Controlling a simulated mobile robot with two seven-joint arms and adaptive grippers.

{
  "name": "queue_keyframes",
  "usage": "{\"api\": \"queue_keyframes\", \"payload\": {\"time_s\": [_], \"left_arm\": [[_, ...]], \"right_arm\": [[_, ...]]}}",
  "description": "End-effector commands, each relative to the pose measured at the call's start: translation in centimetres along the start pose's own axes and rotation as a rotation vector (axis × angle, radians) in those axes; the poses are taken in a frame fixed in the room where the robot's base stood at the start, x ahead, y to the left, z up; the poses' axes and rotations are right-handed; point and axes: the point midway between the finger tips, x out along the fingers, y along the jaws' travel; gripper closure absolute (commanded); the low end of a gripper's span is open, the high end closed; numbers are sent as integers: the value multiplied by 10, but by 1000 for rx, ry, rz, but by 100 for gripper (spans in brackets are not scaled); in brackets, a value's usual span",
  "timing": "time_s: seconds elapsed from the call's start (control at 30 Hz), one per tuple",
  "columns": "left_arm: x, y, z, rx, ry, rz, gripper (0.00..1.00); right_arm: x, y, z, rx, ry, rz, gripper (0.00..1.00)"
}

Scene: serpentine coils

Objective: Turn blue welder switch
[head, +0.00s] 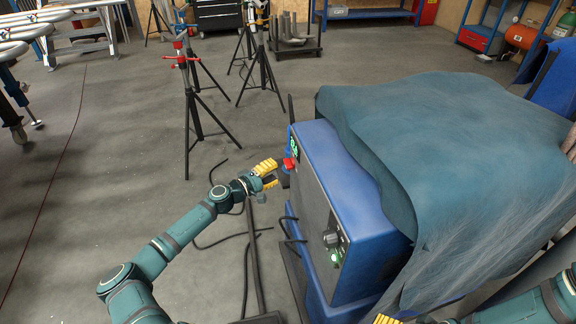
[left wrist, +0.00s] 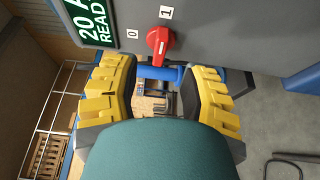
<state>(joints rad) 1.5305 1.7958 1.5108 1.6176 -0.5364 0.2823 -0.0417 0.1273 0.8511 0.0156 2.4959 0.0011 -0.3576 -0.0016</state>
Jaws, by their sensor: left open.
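The blue welder (head: 367,190) stands right of centre in the head view, partly under a teal cover (head: 450,140). Its red switch (head: 289,164) is on the grey front panel near a green display (head: 295,147). In the left wrist view the red switch (left wrist: 160,42) sits beside the labels 0 and 1; I cannot tell which it is set to. My left gripper (head: 268,175) is open just in front of the switch. Its yellow fingers (left wrist: 160,90) are spread below the switch in the left wrist view, apart from it. My right gripper (head: 385,319) barely shows at the bottom edge.
A knob (head: 331,239) sits lower on the welder's panel. Black tripod stands (head: 190,110) stand behind on the left. The grey floor at left is mostly clear around my left arm.

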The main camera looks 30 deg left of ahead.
Motion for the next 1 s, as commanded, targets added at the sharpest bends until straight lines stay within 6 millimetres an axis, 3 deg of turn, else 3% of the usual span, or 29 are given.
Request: {"api": "queue_keyframes", "payload": {"time_s": [0.1, 0.3, 0.77, 0.8, 0.9, 1.0], "left_arm": [[24, -1, 1, -1, -3, 0, 56], [52, 0, 0, -1, -1, 0, 56], [63, 0, 0, -1, 0, -1, 56], [63, 0, 0, -1, 0, 0, 61], [63, 0, 0, -1, 0, 0, 96], [63, 0, 0, -1, 0, 0, 100]], "right_arm": [[4, 1, 0, 0, 2, 0, 3], [6, 2, -1, 0, 3, 0, 3], [7, 3, -1, 0, 4, 0, 3], [7, 3, -1, 0, 4, 0, 3], [7, 3, -1, 0, 4, 0, 3], [7, 3, -1, 0, 4, 0, 3]]}}
